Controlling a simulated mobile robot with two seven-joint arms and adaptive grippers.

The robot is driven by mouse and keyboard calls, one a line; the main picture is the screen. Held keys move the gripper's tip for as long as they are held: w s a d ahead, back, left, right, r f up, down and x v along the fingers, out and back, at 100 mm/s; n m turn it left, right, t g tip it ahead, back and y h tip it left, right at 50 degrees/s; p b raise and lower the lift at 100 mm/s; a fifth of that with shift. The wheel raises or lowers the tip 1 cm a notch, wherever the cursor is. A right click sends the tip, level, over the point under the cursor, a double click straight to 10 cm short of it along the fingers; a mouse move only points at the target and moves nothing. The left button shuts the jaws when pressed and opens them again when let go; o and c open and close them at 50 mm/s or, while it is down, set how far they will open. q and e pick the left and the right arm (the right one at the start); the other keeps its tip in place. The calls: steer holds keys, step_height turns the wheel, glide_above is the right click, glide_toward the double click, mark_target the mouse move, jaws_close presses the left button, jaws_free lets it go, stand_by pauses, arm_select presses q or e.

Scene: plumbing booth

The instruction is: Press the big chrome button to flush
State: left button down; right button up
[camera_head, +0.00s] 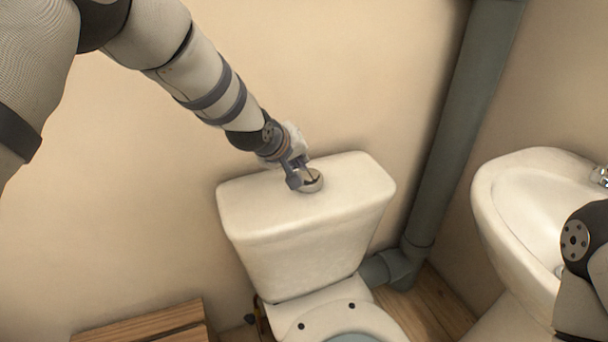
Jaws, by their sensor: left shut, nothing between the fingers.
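A round chrome button (311,181) is set in the top of the white toilet cistern (359,190). My left gripper (302,182) reaches in from the upper left and is shut and empty. Its fingertips are at the button and cover its left part. I cannot tell whether they touch it or whether the button is pushed down. Of my right arm, a part shows at the right edge; its gripper is not in view.
A white basin (510,200) with a chrome tap (599,176) stands at the right. The toilet seat (345,318) is below, and a wooden slatted piece (150,325) is at the lower left.

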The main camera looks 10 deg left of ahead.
arm_select(q)
steer(key=shift+r+p, duration=0.7)
steer(key=shift+r, duration=1.9)
arm_select(e)
steer(key=shift+w+r+t, duration=0.4)
steer(key=shift+w+r, duration=0.5)
steer(key=shift+w, duration=0.05)
arm_select(q)
steer(key=shift+f, duration=0.1)
